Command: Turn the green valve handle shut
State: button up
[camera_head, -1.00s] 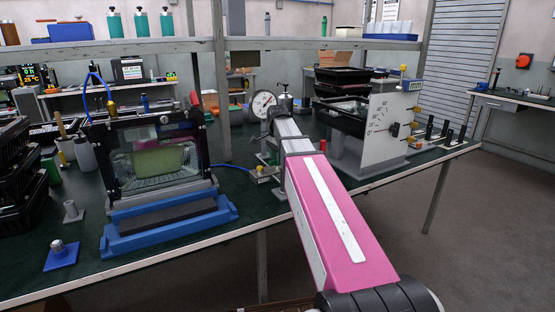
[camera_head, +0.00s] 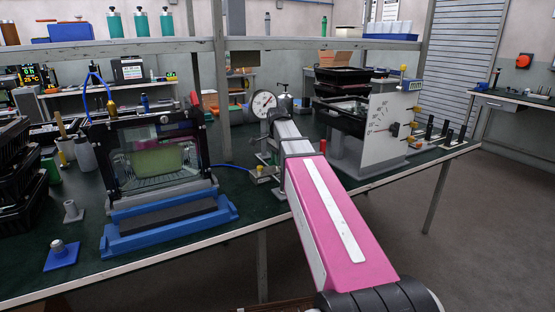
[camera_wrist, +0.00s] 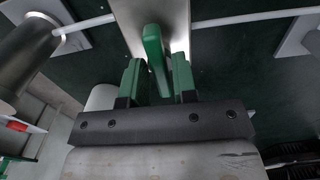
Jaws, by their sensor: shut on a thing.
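In the wrist view the green valve handle (camera_wrist: 154,58) is a green bar standing between the two green-padded fingers of my gripper (camera_wrist: 156,72). The fingers are shut on it, one on each side, though a thin gap seems to show in this view. A pale plate (camera_wrist: 180,20) lies behind the handle. In the head view my pink arm reaches over the bench, and its far end hides the handle and my gripper.
A round gauge (camera_head: 263,104) stands just beyond the arm's end. Left is a glass-fronted housing (camera_head: 155,160) behind a blue tray (camera_head: 168,232). Right is a white panel with a dial scale (camera_head: 388,118). In the wrist view a grey cylinder (camera_wrist: 25,55) is at upper left.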

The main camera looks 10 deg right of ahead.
jog(key=o, duration=0.7)
jog(key=shift+r, duration=0.15)
notch_tip(320, 180, up, 10)
jog(key=shift+r, duration=0.25)
dwell(0.4)
